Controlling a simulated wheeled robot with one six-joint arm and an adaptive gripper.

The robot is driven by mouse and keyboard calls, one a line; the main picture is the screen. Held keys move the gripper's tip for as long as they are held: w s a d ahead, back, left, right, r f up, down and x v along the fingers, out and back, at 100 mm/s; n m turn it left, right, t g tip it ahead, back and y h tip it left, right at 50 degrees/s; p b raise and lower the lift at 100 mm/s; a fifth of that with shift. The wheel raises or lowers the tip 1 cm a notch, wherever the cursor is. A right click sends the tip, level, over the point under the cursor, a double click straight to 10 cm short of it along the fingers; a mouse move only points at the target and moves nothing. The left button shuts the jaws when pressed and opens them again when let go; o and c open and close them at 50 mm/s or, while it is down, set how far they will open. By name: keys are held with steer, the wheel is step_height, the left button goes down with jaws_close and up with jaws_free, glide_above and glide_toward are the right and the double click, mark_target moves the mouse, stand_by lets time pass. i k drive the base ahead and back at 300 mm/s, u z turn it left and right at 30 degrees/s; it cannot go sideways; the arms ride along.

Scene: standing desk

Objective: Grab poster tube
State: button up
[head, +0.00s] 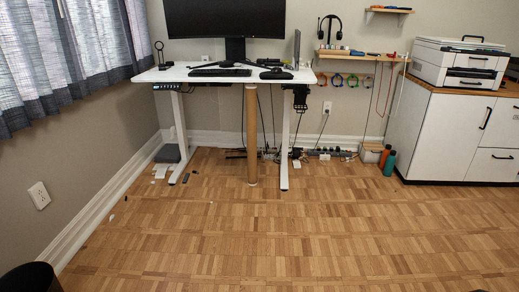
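The poster tube (251,135) is a tall, slim, light brown cylinder. It stands nearly upright on the wooden floor at the front of the white standing desk (165,75), between the desk's two legs. Its upper end reaches the desk's front edge; I cannot tell whether it touches or leans on it. My gripper is not in view.
A monitor (226,18) and keyboard (220,72) are on the desk. Cables and a power strip (330,152) lie behind the tube. Bottles (389,163) stand by the white cabinet (440,135) at right. A black bin-like object (30,278) is at lower left. The floor (290,235) in front is clear.

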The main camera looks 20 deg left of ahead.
mark_target(251, 89)
steer(key=z, duration=0.1)
steer(key=i, duration=1.75)
steer(key=u, duration=0.6)
steer(key=i, duration=1.35)
steer(key=u, duration=1.75)
steer(key=i, duration=0.75)
steer(key=u, duration=0.65)
